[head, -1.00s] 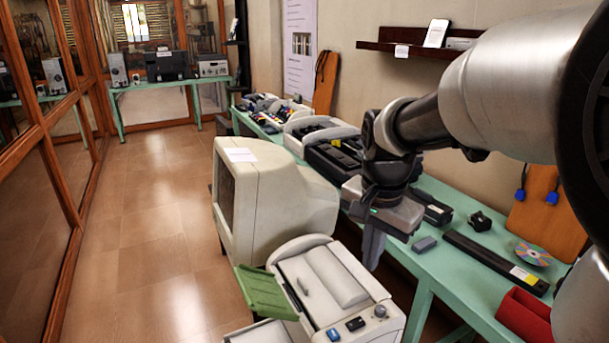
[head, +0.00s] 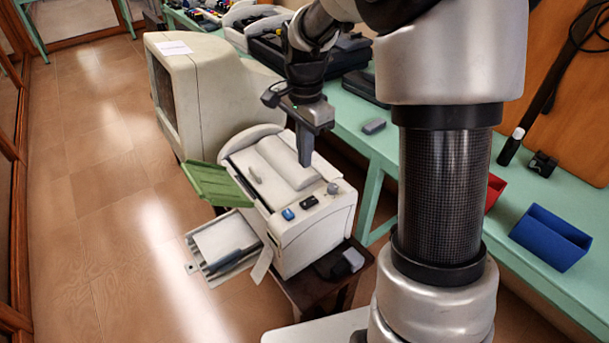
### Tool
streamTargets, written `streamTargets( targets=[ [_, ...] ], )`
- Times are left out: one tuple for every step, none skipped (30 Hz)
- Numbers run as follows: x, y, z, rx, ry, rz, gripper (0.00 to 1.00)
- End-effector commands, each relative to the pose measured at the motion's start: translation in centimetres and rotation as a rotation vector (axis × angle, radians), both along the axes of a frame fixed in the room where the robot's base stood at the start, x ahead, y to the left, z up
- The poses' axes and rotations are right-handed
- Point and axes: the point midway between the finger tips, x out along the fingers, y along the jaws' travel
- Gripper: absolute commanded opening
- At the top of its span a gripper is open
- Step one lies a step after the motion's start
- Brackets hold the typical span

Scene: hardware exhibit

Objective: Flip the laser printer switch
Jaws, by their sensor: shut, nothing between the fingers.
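The laser printer (head: 310,233) is a cream box on a small dark stand, with a green flap (head: 213,184) hanging open on its left. On its front top edge are a blue switch (head: 288,214), a black switch (head: 309,202) and a grey round knob (head: 332,188). I cannot tell which way either switch is tipped. My gripper (head: 304,160) is shut and empty, pointing down above the right part of the printer's top, behind the knob and the black switch. Whether its tips touch the lid cannot be told.
A paper tray (head: 222,246) juts out at the printer's lower left. A big beige monitor (head: 212,95) stands behind it. A green table (head: 470,205) runs along the right, with a blue bin (head: 549,238) and a red bin (head: 494,190). The tiled floor at left is clear.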

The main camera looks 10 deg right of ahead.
Motion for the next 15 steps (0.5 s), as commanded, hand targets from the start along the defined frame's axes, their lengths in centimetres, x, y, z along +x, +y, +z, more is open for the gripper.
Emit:
streamTargets(
  targets=[
    [-0.1, 0.0, -0.9, 0.001, 0.004, 0.0, 0.0],
    [-0.1, 0.0, -1.3, 0.0, 0.003, 0.0, 0.0],
    [-0.1, 0.0, -2.1, 0.0, 0.004, 0.0, 0.0],
    [-0.1, 0.0, -2.7, 0.0, 0.004, 0.0, 0.0],
    [-0.1, 0.0, -3.3, 0.0, 0.005, 0.0, 0.0],
    [-0.1, 0.0, -4.2, 0.0, 0.005, 0.0, 0.0],
    [-0.1, 0.0, -4.9, 0.0, 0.004, -0.001, 0.0],
    [-0.1, 0.0, -5.6, 0.0, 0.005, -0.001, 0.0],
    [-0.2, 0.0, -6.5, 0.001, 0.006, -0.001, 0.0],
    [-0.2, 0.0, -7.1, 0.001, 0.005, 0.0, 0.0],
    [-0.1, 0.0, -7.7, 0.0, 0.004, 0.0, 0.0],
    [-0.1, 0.0, -8.6, 0.0, 0.004, 0.001, 0.0],
    [-0.1, 0.0, -9.1, 0.001, 0.004, 0.001, 0.0],
    [-0.1, 0.0, -9.7, 0.0, 0.004, 0.0, 0.0],
    [-0.1, 0.0, -10.4, 0.001, 0.004, -0.001, 0.0]
  ],
)
